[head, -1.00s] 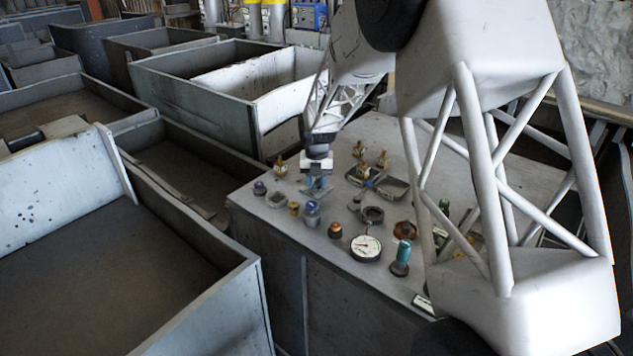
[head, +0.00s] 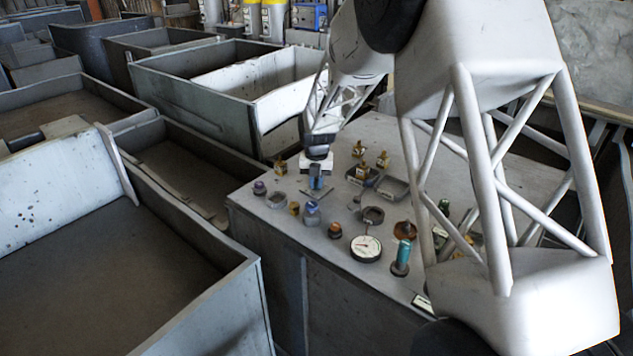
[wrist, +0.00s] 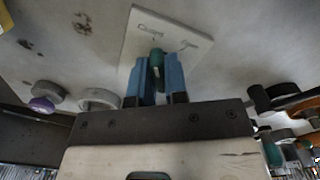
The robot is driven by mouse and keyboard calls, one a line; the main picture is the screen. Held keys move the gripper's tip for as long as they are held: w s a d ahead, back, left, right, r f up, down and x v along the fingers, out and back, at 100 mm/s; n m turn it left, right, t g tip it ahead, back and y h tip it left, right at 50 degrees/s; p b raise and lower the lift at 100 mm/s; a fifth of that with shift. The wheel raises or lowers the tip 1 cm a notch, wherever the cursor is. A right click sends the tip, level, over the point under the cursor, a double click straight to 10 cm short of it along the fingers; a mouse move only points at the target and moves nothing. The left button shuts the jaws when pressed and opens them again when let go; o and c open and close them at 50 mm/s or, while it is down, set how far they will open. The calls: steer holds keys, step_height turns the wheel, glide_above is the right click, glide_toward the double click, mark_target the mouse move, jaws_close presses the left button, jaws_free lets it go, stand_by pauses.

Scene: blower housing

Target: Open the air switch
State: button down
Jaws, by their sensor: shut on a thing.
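The air switch shows in the wrist view as a small green lever (wrist: 156,62) on a pale label plate (wrist: 147,28) with dark markings at two places. My gripper (wrist: 159,68) has its two blue fingers on either side of the lever and is shut on it. The fingers hide part of the lever and plate. In the head view my gripper (head: 318,184) points down at the back left part of the bench top, and the lever cannot be made out there.
Small trays (head: 393,188) stand to the right.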

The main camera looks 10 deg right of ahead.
steer(key=shift+m, duration=4.9)
steer(key=shift+r+m, duration=0.1)
steer(key=shift+m, duration=1.8)
steer(key=c, duration=1.2)
jaws_free()
steer(key=shift+c, duration=0.2)
